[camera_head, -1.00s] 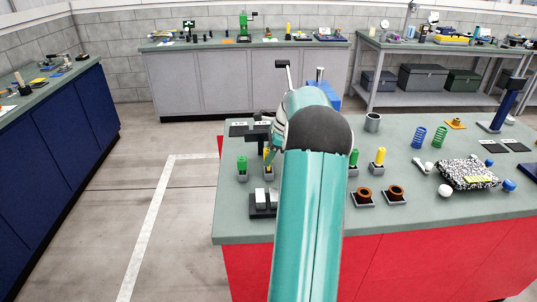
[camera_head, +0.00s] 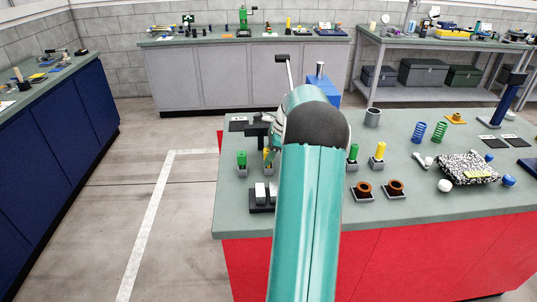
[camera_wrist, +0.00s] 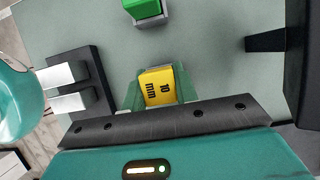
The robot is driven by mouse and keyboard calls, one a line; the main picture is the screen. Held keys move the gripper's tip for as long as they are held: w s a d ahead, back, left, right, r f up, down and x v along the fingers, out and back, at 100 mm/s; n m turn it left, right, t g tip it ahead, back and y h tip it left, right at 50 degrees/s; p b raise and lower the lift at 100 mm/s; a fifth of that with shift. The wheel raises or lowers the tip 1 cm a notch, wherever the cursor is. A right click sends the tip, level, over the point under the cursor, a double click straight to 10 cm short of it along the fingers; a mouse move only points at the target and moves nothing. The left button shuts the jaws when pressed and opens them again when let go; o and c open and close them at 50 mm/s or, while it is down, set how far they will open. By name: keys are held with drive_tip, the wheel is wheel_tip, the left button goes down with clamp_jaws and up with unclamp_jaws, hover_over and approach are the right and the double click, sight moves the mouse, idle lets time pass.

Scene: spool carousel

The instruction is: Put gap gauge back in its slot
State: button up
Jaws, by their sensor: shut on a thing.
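The gap gauge (camera_wrist: 158,86) is a yellow block marked "10 mm" in the wrist view. My gripper (camera_wrist: 161,92) is shut on it, with one green finger on each side. In the head view my gripper (camera_head: 269,155) is low over the near left part of the bench, between the left green block and my arm. The gauge's lower end is hidden, so I cannot tell whether it sits in a slot. A green block (camera_wrist: 142,8) stands in a grey holder beyond the gauge; it also shows in the head view (camera_head: 242,158).
A black stand with two silver blocks (camera_wrist: 69,86) is close at the left in the wrist view. A green block (camera_head: 354,151) and a yellow block (camera_head: 380,149) stand in holders right of my arm. Brown rings (camera_head: 363,189) lie in front of them.

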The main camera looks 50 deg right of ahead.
drive_tip(key=shift+f, duration=0.3)
drive_tip(key=o, duration=0.9)
drive_tip(key=shift+o, duration=0.2)
drive_tip(key=v, duration=1.3)
drive_tip(key=shift+r, duration=0.35)
